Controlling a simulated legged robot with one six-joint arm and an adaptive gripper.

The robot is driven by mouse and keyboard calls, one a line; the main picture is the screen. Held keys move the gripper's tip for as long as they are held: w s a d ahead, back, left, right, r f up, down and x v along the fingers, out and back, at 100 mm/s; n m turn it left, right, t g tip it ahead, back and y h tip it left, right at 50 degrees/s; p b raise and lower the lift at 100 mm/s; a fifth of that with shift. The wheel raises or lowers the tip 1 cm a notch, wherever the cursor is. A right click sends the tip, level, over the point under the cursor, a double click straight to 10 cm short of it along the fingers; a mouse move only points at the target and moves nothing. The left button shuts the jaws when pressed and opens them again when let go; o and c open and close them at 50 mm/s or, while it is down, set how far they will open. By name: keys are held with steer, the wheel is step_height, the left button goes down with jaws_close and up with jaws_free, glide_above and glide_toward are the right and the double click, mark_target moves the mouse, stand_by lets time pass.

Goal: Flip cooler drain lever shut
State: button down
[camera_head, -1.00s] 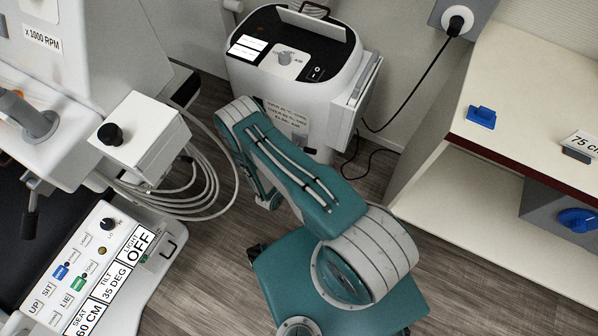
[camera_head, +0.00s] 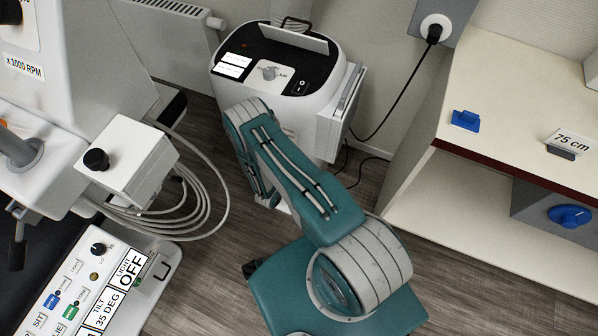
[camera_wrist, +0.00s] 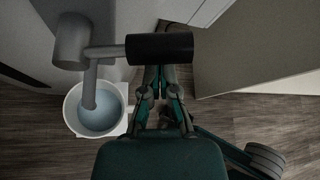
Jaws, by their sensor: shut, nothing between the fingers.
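The cooler is a white unit (camera_head: 285,75) with a dial and a switch on its black-rimmed top, at the upper middle of the head view. In the wrist view its drain lever has a black cylindrical grip (camera_wrist: 160,47) on a grey arm reaching right from a grey valve body (camera_wrist: 73,40). The lever lies roughly level across the picture. A grey spout (camera_wrist: 90,88) runs down from the valve over a white bucket (camera_wrist: 72,115) holding pale liquid. My gripper (camera_wrist: 163,75) is shut and empty; its tips lie at the grip's lower edge in the picture. Contact cannot be told. My arm hides it in the head view.
A counter (camera_head: 520,90) with a shelf stands at the right. A white console (camera_head: 130,160) with coiled hoses (camera_head: 190,205) stands at the left. A black cable (camera_head: 400,95) hangs from the wall socket. Wood floor (camera_head: 215,260) shows between them.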

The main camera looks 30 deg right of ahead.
steer(key=shift+w+r+n+g+h, duration=0.1)
steer(key=shift+r+n+g+h, duration=0.25)
steer(key=shift+r+n, duration=0.25)
stand_by(0.4)
steer(key=w+a+r+n+g+h, duration=0.2)
steer(key=w+a+r+n+h, duration=0.1)
steer(key=w+r+n+h, duration=0.1)
steer(key=shift+a+r+n, duration=0.15)
steer(key=shift+r+n, duration=0.35)
steer(key=shift+n, duration=0.2)
stand_by(0.4)
steer(key=shift+w, duration=0.1)
stand_by(0.5)
